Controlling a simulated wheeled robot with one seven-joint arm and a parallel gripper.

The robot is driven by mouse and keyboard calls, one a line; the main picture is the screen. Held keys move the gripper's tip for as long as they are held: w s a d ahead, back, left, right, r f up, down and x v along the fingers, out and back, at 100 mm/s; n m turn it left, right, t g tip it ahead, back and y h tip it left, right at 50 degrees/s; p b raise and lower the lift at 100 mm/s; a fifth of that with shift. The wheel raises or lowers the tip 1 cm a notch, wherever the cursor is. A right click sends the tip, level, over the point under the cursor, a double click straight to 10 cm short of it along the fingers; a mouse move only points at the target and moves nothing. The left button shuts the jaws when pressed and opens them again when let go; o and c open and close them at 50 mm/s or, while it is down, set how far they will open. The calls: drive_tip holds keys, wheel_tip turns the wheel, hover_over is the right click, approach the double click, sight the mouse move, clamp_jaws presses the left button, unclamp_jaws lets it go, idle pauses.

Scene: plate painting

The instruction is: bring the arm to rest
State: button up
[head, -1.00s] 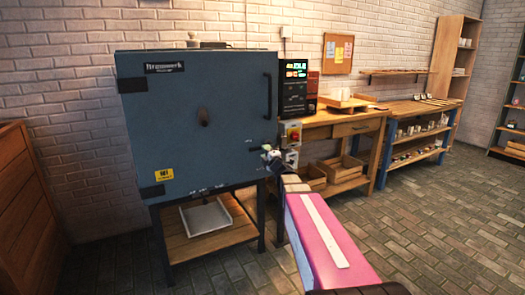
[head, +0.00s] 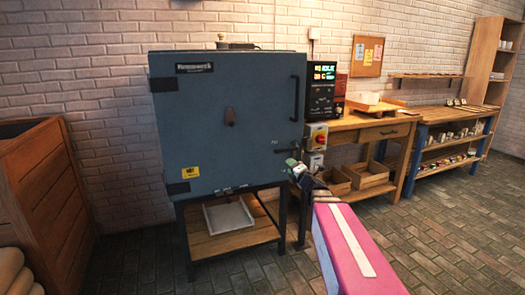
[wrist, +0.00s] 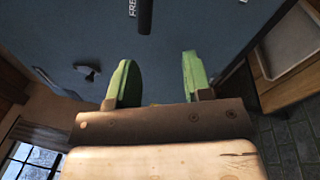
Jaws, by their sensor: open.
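My gripper (head: 294,166) is at the lower right corner of the blue kiln (head: 260,110), in the head view. My pink arm with a white stripe reaches toward it from the lower right. In the wrist view my gripper (wrist: 157,78) has two green fingers spread apart with nothing between them. The kiln's blue front (wrist: 205,30) fills the space beyond the fingers. The kiln door is shut in the head view. Whether a finger touches the kiln cannot be told.
A wooden workbench (head: 375,133) with a controller box (head: 321,90) stands right of the kiln. A wooden crate (head: 40,180) stands at the left. A white tray (head: 229,217) lies on the shelf under the kiln. The brick floor (head: 455,215) at the right is clear.

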drive_tip(key=s+a+f+n+g+y, duration=0.1)
drive_tip(key=s+a+f+n+g, duration=0.45)
drive_tip(key=n, duration=0.75)
drive_tip(key=s+a+f+n+g, duration=0.3)
drive_tip(key=s+f+n+g, duration=0.3)
drive_tip(key=f+n, duration=0.45)
drive_tip(key=s+d+f+n+g+h, duration=0.3)
drive_tip(key=s+n, duration=0.3)
drive_tip(key=n, duration=0.4)
drive_tip(key=s+d+f+n+g+h, duration=0.3)
drive_tip(key=s+d+f+n+h, duration=0.2)
drive_tip(key=n, duration=0.6)
drive_tip(key=shift+s+f+h, duration=0.5)
drive_tip(key=shift+s, duration=0.4)
drive_tip(key=shift+n+g, duration=0.25)
